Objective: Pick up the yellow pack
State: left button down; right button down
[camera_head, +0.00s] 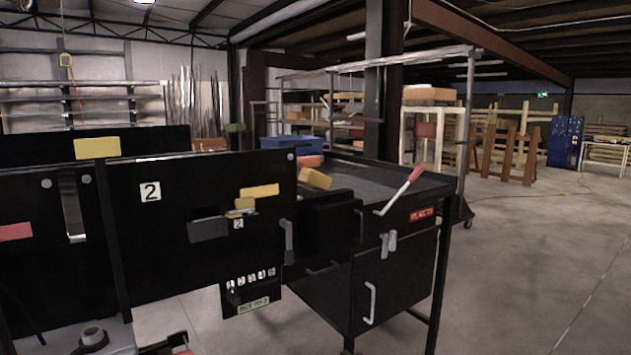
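A yellow pack (315,178) shows at the near left end of the black-framed table with the grey top. It looks tilted, and its lower part is hidden behind the black housing in front. An orange-red pack (309,161) lies just behind it. Neither gripper can be made out in the head view. A grey and dark mechanical part at the bottom left edge may be mine, but I cannot tell.
A black machine panel (180,230) with yellow plates fills the left and stands in front of the pack. A red-handled lever (402,188) rises at the table's right side. A blue bin (292,143) stands behind. The floor (540,250) at right is clear.

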aim_at(306, 175)
jog(key=z, duration=0.8)
jog(key=i+l+z, duration=0.25)
jog(key=i+z, duration=0.2)
jog(key=i+l+z, duration=0.1)
jog(key=i+z, duration=0.35)
jog(key=i+l+u, duration=0.15)
jog(key=i, duration=1.45)
jog(key=i+u, duration=0.25)
jog(key=i, duration=0.6)
jog(key=i+l+u, duration=0.1)
jog(key=i+u, duration=0.2)
jog(key=i, duration=0.6)
jog(key=i+u, duration=0.2)
jog(key=i, duration=0.45)
jog(key=i+u, duration=0.2)
jog(key=i, duration=0.45)
jog(key=i+l+u, duration=0.2)
jog(key=i, duration=0.45)
jog(key=u, duration=0.45)
jog(key=i+u, duration=0.15)
jog(key=u, duration=0.7)
jog(key=i+l+u, duration=0.1)
jog(key=u, duration=0.3)
